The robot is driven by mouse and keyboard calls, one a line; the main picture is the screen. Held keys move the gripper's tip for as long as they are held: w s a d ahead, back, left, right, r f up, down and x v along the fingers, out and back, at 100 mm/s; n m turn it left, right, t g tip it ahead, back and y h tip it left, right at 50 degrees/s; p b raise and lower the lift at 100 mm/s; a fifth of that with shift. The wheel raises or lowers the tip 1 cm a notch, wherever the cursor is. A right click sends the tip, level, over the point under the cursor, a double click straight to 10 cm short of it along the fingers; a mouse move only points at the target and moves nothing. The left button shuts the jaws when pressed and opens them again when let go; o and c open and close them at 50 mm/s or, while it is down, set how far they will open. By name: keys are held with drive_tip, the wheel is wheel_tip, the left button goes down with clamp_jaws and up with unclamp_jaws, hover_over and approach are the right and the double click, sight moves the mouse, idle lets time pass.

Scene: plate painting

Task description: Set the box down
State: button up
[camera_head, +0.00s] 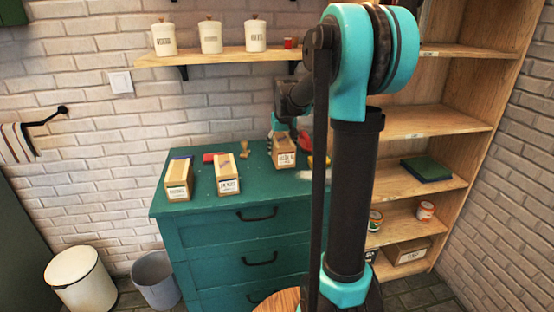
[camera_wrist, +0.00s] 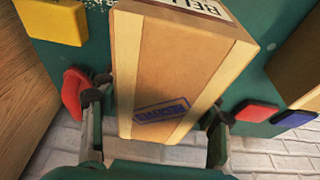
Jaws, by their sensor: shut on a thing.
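A tan cardboard box (camera_head: 284,154) with a printed label is at the back right of the green dresser top (camera_head: 262,183). My gripper (camera_head: 281,130) is above and behind it, partly hidden by my arm. In the wrist view the box (camera_wrist: 180,65) fills the middle, with a blue stamp mark on its near face and a label at its far edge. The two fingers of my gripper (camera_wrist: 155,106) are shut on its sides. The box looks upright; I cannot tell whether its base touches the dresser top.
Two more boxes, one at the left (camera_head: 179,180) and one nearer the middle (camera_head: 228,176), stand on the dresser. A red item (camera_wrist: 74,88) is close beside the left finger. A wooden shelf unit (camera_head: 440,125) stands right.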

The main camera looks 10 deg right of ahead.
drive_tip(key=shift+f, duration=2.3)
drive_tip(key=o, duration=1.2)
drive_tip(key=shift+f, duration=0.15)
drive_tip(key=shift+c, duration=0.2)
drive_tip(key=o, duration=0.4)
